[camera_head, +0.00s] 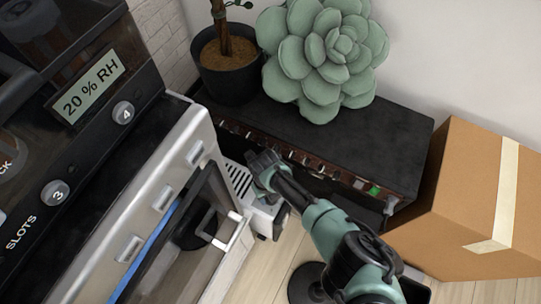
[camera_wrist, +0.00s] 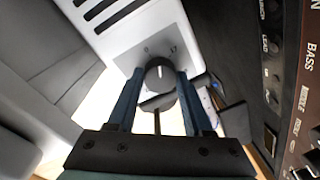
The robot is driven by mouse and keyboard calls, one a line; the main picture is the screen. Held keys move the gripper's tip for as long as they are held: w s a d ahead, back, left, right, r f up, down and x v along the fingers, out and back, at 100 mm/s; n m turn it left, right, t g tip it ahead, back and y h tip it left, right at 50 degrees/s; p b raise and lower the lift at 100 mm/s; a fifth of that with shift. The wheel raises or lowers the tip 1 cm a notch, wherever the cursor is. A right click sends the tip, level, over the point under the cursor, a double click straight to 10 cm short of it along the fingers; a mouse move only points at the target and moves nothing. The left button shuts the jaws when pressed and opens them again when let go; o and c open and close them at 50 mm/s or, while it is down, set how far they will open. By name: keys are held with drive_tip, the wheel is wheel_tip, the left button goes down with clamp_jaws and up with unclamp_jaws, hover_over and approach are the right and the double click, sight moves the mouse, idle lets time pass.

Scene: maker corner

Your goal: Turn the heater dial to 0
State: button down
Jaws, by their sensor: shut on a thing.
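The heater (camera_head: 239,181) is a white box with dark slots, standing between the silver machine and the black amplifier. In the wrist view, its slotted white body (camera_wrist: 128,18) fills the top middle. Its round dark dial (camera_wrist: 159,72) sits on a grey face plate, between the tips of my gripper (camera_wrist: 160,88). My gripper is shut on the dial, one finger on each side. In the head view, my gripper (camera_head: 264,170) reaches the heater from the right and hides the dial.
The black amplifier (camera_head: 325,150) lies close behind my gripper, with a potted plant (camera_head: 228,82) and a succulent (camera_head: 325,55) on it. The silver machine (camera_head: 165,195) stands at left. A cardboard box (camera_head: 470,200) stands at right.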

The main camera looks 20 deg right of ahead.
drive_tip(key=shift+c, duration=1.5)
unclamp_jaws()
wheel_tip(320, 180, up, 13)
drive_tip(key=p, duration=0.6)
drive_tip(key=shift+a+p, duration=0.35)
drive_tip(key=shift+p, duration=0.05)
